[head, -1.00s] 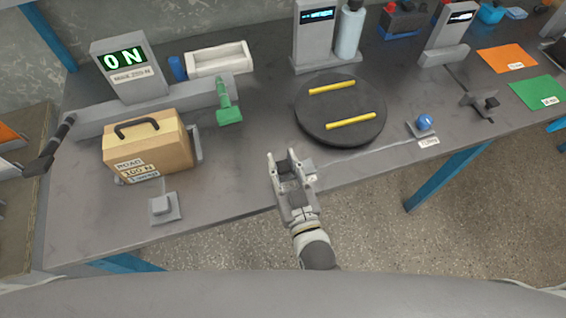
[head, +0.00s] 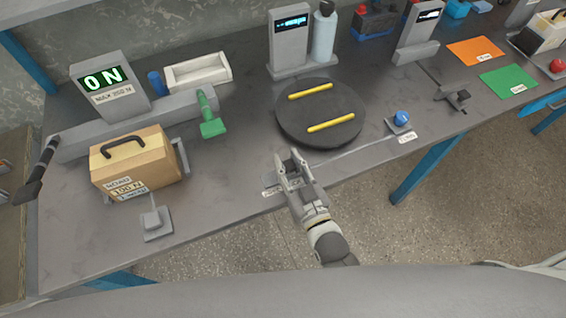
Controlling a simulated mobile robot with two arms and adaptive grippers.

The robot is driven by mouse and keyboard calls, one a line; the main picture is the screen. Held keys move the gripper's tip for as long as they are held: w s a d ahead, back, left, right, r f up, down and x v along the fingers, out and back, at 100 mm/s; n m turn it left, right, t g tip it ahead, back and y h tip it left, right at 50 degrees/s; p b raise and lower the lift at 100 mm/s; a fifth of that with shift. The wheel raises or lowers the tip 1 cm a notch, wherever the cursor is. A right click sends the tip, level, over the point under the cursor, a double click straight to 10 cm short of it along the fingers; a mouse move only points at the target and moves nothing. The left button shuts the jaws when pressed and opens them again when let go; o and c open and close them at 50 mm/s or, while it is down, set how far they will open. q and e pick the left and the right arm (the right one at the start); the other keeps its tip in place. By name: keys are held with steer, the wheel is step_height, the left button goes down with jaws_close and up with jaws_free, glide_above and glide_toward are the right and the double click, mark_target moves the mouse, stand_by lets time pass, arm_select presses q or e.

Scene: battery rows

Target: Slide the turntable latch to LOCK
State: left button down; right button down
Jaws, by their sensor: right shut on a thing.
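The black round turntable (head: 291,130) with two yellow bars lies flat on the grey bench. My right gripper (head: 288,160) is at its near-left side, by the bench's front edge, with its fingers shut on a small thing. That thing is taken to be the turntable latch, but the fingers hide it, so its position cannot be read. A small pale label plate (head: 270,191) shows just left of the gripper; its words are too small to read. My left gripper is not in view.
A blue knob (head: 401,118) is right of the turntable. A grey post (head: 289,46) and bottle (head: 323,38) stand behind. Bench front between case and gripper is mostly clear.

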steer(key=c, duration=1.1)
jaws_free()
steer(key=shift+w+d, duration=0.1)
steer(key=shift+d, duration=0.2)
steer(key=shift+s, duration=0.35)
steer(key=v, duration=1.1)
steer(key=shift+s+d, duration=0.1)
steer(key=shift+s, duration=0.05)
